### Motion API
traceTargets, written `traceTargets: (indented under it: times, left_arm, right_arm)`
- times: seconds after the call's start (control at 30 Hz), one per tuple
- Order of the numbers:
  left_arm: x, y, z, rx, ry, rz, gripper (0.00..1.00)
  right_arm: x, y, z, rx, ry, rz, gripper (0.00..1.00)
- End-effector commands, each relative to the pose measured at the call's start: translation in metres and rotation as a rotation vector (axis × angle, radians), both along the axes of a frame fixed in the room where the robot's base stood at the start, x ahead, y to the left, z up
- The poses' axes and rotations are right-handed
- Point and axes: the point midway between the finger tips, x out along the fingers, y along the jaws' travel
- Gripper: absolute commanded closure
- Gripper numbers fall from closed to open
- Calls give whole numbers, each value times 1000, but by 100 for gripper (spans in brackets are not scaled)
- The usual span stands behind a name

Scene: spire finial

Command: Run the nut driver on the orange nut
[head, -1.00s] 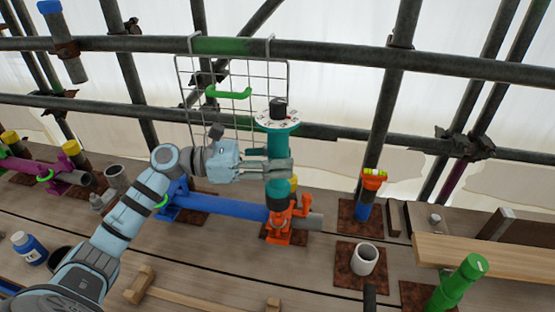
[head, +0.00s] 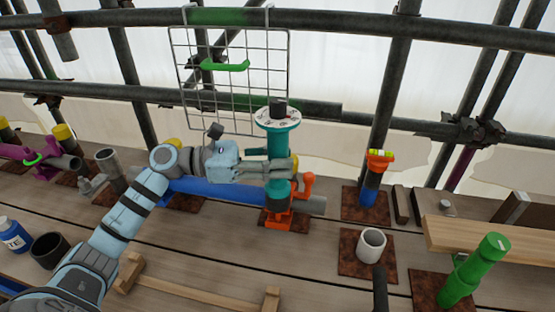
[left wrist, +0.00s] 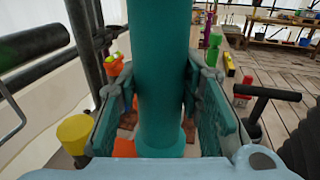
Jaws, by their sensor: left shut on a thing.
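The nut driver is a teal upright tool (head: 279,142) with a white dial and black knob on top. My left gripper (head: 283,169) comes in from the left and is shut around its shaft. In the left wrist view the teal shaft (left wrist: 158,75) stands between my two finger pads (left wrist: 158,110). The driver's lower end (head: 277,187) is directly above the orange clamp (head: 281,212) on the blue pipe (head: 225,192). The orange nut itself is not clearly visible; the driver's end covers that spot. I cannot tell whether they touch. My right gripper is out of view.
A wire panel (head: 183,72) with a green handle hangs behind. An orange-topped blue post (head: 375,180) stands right, a white cup (head: 371,246) in front of it. A green cylinder (head: 476,270) stands near right. A wooden frame (head: 195,293) lies in front.

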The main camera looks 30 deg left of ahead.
Motion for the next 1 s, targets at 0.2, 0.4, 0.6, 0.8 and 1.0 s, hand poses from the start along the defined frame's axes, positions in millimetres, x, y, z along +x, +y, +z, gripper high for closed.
traceTargets:
  times: [0.2,0.4,0.6,0.8,1.0]
  left_arm:
    - [0,0,2,-1,-2,0,100]
    - [0,0,2,-1,-2,0,100]
    - [0,0,0,-1,-2,0,100]
    - [0,0,-3,-1,0,0,100]
    - [0,0,-3,0,1,0,100]
  right_arm:
    - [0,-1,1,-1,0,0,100]
    - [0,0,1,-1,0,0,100]
    - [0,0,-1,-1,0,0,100]
    - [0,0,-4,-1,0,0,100]
    - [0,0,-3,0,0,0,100]
